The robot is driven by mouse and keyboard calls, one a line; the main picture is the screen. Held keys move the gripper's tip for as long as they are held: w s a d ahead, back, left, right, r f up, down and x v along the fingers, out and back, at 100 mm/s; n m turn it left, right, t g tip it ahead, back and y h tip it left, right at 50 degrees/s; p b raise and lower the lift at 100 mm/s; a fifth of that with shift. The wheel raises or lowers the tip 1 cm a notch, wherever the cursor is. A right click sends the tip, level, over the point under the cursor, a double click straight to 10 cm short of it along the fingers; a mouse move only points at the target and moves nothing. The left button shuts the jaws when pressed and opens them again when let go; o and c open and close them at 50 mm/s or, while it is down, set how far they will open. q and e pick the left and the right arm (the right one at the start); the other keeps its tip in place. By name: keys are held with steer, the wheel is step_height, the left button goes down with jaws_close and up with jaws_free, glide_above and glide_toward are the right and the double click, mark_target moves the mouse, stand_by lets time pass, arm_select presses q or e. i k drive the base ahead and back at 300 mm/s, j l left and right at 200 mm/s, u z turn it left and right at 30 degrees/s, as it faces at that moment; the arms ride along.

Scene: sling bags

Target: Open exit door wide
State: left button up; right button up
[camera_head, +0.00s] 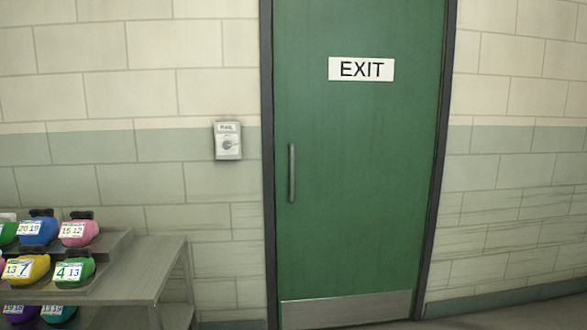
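The green exit door (360,190) stands in a dark frame in the middle of the head view and looks closed. A white EXIT sign (361,69) is on its upper part. A vertical grey bar handle (291,173) is near its left edge. A metal kick plate (346,309) runs along its bottom. Neither of my grippers shows in the view.
A small grey wall box with a round knob (228,141) is fixed left of the door. A grey table (150,265) at the lower left bears several coloured bags with numbered tags, such as a pink one (79,230). The wall right of the door is bare.

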mark_target(357, 86)
steer(key=i+l+u, duration=0.15)
steer(key=i+l, duration=0.2)
steer(key=i+l+u, duration=0.15)
steer(key=i+l, duration=0.15)
steer(key=l, duration=0.15)
steer(key=i+l+u, duration=0.15)
steer(key=i+l, duration=0.15)
steer(key=l, duration=0.2)
